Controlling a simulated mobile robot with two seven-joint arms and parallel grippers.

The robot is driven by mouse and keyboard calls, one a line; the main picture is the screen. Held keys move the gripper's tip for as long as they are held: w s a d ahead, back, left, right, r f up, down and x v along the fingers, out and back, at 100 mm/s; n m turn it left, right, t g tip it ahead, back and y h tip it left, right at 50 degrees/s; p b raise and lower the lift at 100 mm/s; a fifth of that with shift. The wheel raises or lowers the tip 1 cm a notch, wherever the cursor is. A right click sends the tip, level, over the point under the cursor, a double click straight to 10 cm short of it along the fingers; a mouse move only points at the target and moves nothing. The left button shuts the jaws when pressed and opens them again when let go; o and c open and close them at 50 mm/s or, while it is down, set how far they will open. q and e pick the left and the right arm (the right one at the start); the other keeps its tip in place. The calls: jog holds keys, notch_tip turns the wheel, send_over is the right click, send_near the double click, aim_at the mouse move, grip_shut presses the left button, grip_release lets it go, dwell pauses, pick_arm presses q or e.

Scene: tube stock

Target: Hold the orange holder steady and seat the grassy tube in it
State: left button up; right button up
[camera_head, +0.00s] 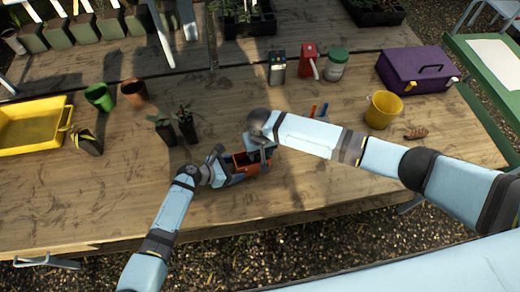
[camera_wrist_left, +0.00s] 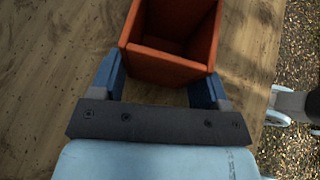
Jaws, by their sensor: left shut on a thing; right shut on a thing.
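The orange holder (camera_head: 245,169) stands on the wooden table near its front edge. In the left wrist view the holder (camera_wrist_left: 166,66) is an open-topped box, and the part of its inside in view is empty. My left gripper (camera_head: 228,167) is shut on the holder's near wall, with one blue finger on each side (camera_wrist_left: 157,84). My right gripper (camera_head: 262,146) is just behind and above the holder, shut on a dark thing. My right wrist hides most of that thing, so I cannot tell whether it is the grassy tube.
Two dark tubes with leafy seedlings (camera_head: 187,127) stand left of the holder. A yellow tray (camera_head: 30,147), a green pot (camera_head: 99,97) and a brown pot (camera_head: 133,92) are farther left. A yellow bucket (camera_head: 383,109) and a purple toolbox (camera_head: 415,75) are right. The front table left of my left arm is clear.

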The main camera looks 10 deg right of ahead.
pick_arm(q)
jog(key=shift+r, duration=0.15)
pick_arm(e)
jog(key=shift+s+f, duration=0.2)
jog(key=shift+f, duration=0.25)
pick_arm(q)
jog(key=shift+s, duration=0.1)
pick_arm(e)
jog(key=o, duration=1.1)
jog(key=shift+s, duration=0.1)
pick_arm(q)
jog(key=shift+a, duration=0.1)
pick_arm(e)
jog(key=shift+f, duration=0.1)
jog(key=shift+d, duration=0.2)
pick_arm(q)
jog(key=shift+a, duration=0.1)
jog(key=shift+d, duration=0.2)
jog(key=shift+c, duration=0.2)
pick_arm(e)
jog(key=r, duration=1.3)
jog(key=shift+a, duration=0.35)
jog(key=shift+w, duration=0.2)
pick_arm(q)
jog(key=o, duration=0.8)
